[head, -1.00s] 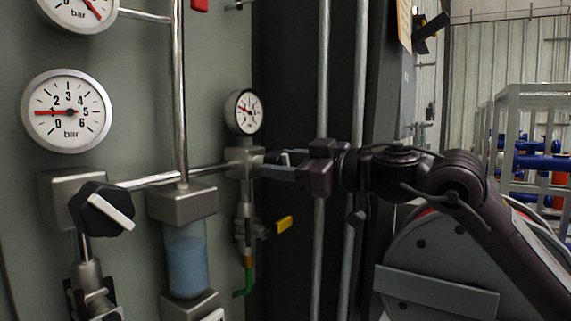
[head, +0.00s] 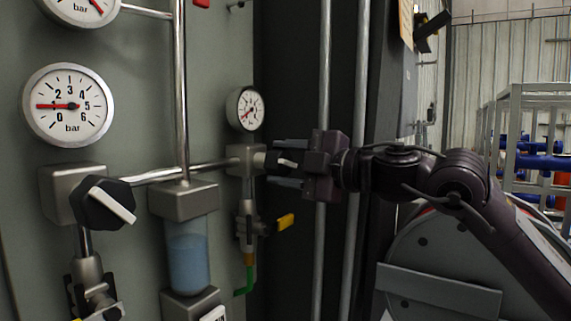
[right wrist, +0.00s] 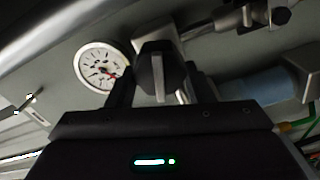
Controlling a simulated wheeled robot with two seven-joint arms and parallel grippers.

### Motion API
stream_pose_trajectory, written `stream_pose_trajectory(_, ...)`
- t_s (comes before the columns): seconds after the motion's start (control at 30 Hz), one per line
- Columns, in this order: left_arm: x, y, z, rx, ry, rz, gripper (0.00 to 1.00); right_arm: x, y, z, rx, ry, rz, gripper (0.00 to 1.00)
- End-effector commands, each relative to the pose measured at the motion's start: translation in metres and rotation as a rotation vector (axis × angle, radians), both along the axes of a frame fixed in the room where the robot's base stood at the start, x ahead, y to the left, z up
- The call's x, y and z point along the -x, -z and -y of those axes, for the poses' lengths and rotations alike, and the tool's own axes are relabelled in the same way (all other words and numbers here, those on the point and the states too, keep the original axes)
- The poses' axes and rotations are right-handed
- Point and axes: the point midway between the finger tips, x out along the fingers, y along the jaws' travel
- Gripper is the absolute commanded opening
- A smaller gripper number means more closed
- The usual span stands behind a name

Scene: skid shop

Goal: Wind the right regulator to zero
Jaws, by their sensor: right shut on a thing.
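The right regulator's grey body (head: 241,158) sits on the panel below its small round gauge (head: 245,108). The red needle of this gauge points to the lower left in the head view; its figures are too small to read there. The gauge also shows in the right wrist view (right wrist: 98,66). My right gripper (head: 274,164) is shut on the regulator's black knob, one finger above and one below. The right wrist view shows the knob (right wrist: 153,72) with its pale bar between the fingers. My left gripper is not in view.
A left regulator with a black knob (head: 103,203) stands below a larger gauge (head: 68,105) reading about 1 bar. A blue-filled cylinder (head: 188,258) and a yellow valve lever (head: 285,221) are nearby. Vertical pipes (head: 354,240) run close by my right arm.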

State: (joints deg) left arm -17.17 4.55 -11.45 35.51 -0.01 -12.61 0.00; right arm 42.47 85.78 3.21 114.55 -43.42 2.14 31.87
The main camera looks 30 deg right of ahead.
Motion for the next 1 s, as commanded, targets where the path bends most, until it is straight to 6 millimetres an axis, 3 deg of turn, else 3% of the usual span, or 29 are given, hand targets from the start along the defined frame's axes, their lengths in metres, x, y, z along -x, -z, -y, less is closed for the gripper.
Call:
stream_pose_trajectory(0.43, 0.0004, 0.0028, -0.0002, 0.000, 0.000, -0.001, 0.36, 0.0002, 0.0031, -0.0010, 0.248, -0.001, 0.101, 0.24)
stream_pose_trajectory(1.0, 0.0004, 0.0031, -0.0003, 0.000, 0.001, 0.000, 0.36, 0.0001, 0.0039, -0.0011, 0.300, -0.002, 0.120, 0.24)
